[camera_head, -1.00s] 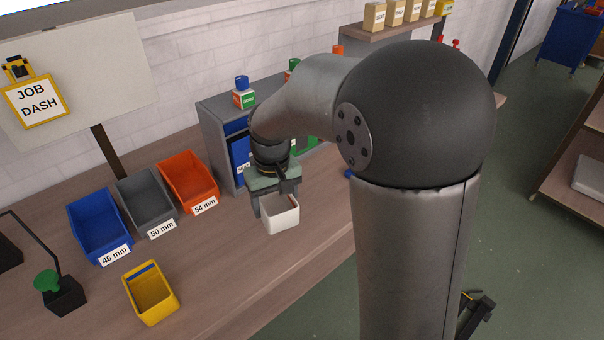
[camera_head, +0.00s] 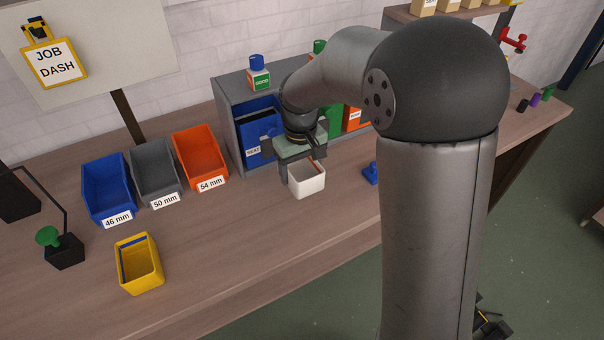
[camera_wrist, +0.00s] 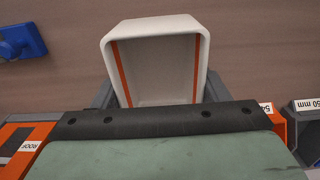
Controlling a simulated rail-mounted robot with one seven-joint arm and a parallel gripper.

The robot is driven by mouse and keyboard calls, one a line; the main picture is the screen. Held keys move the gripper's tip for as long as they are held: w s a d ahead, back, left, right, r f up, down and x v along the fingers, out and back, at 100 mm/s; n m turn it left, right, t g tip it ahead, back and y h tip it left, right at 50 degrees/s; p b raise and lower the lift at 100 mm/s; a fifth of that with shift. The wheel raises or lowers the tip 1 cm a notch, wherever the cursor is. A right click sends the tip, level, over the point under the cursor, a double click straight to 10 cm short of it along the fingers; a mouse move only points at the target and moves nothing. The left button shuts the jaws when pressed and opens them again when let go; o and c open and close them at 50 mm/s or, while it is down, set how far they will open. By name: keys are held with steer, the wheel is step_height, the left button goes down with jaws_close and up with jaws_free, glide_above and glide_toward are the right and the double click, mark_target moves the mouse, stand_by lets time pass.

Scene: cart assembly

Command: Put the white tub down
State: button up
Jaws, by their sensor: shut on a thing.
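The white tub (camera_head: 307,183) is a small open box, upright, in front of the grey cabinet in the head view. In the wrist view the tub (camera_wrist: 155,65) opens toward the camera, with an orange stripe down each inner side and nothing seen inside. My gripper (camera_head: 301,164) is shut on the tub, with a dark finger at each side of it in the wrist view (camera_wrist: 158,92). The tub is over or on the wooden bench (camera_head: 235,235); I cannot tell whether its base touches the top.
Blue (camera_head: 108,190), grey (camera_head: 154,172) and orange (camera_head: 200,157) bins stand left of the tub. A yellow bin (camera_head: 139,265) is at the front left. A small blue object (camera_head: 371,174) lies to the right. The grey cabinet (camera_head: 228,120) stands behind. The bench in front of the tub is clear.

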mark_target(302, 170)
steer(key=w+f, duration=0.2)
steer(key=f, duration=0.1)
steer(key=shift+w+d, duration=0.2)
steer(key=shift+w, duration=0.1)
steer(key=shift+w+f, duration=0.15)
steer(key=shift+f, duration=1.65)
steer(key=o, duration=1)
step_height(302, 170, up, 12)
steer(key=shift+r, duration=0.15)
steer(key=s+d, duration=0.2)
steer(key=s, duration=0.1)
steer(key=s+d+r+m, duration=0.1)
steer(key=s+d, duration=0.1)
steer(key=s, duration=0.2)
steer(key=s+d+m, duration=0.1)
steer(key=s+d, duration=0.2)
steer(key=s, duration=0.1)
steer(key=shift+s+r, duration=0.15)
steer(key=shift+r, duration=0.2)
steer(key=shift+o, duration=0.3)
steer(key=s+d+f+m, duration=0.1)
steer(key=s+d+f, duration=0.1)
steer(key=s, duration=0.5)
steer(key=s+d+f+m, duration=0.1)
steer(key=s+d+m, duration=0.1)
steer(key=s, duration=0.5)
steer(key=shift+s+d+f, duration=0.3)
steer(key=shift+s+f, duration=0.05)
steer(key=shift+s, duration=0.05)
